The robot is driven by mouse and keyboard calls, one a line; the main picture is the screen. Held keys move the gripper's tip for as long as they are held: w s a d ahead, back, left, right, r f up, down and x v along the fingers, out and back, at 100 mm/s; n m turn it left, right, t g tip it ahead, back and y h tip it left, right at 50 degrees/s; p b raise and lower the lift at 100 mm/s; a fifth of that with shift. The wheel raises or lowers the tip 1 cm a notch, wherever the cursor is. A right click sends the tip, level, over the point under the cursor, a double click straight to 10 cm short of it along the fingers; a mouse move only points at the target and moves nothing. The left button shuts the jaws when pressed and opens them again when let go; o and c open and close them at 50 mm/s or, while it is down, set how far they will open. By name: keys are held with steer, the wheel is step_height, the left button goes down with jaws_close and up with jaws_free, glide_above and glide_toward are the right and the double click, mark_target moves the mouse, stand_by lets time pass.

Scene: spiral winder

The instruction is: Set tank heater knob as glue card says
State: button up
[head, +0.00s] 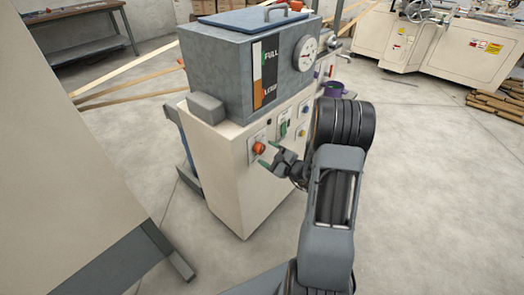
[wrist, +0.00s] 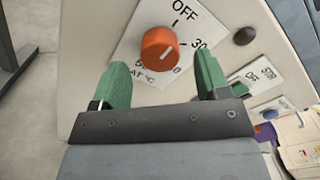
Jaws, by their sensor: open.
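The orange heater knob (head: 259,148) is on the front panel of the cream cabinet. In the wrist view the knob (wrist: 160,48) sits on a white plate marked OFF, 30 and AT °C, other numbers partly hidden. A short white mark shows on its face; I cannot tell surely which setting it points to. My gripper (head: 268,155) is open in front of the panel. In the wrist view its green fingers (wrist: 160,78) stand apart, below and to either side of the knob, not visibly gripping it. I cannot make out a glue card.
The grey tank (head: 225,65) on the cabinet has a FULL/LOW level strip and a round dial gauge (head: 306,53). Other switches (head: 284,130) and a dark button (wrist: 245,36) sit right of the knob. A large cream panel (head: 60,150) stands at left; floor between is clear.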

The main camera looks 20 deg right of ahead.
mark_target(263, 149)
steer(key=shift+x, duration=1.75)
steer(key=c, duration=0.9)
steer(key=shift+c, duration=0.2)
steer(key=shift+m, duration=0.3)
steer(key=m+p, duration=0.2)
steer(key=m, duration=0.3)
steer(key=shift+d+r+m, duration=0.1)
steer(key=shift+m, duration=0.2)
steer(key=m+p, duration=0.2)
steer(key=m, duration=0.3)
steer(key=shift+p, duration=0.3)
steer(key=shift+m, duration=0.5)
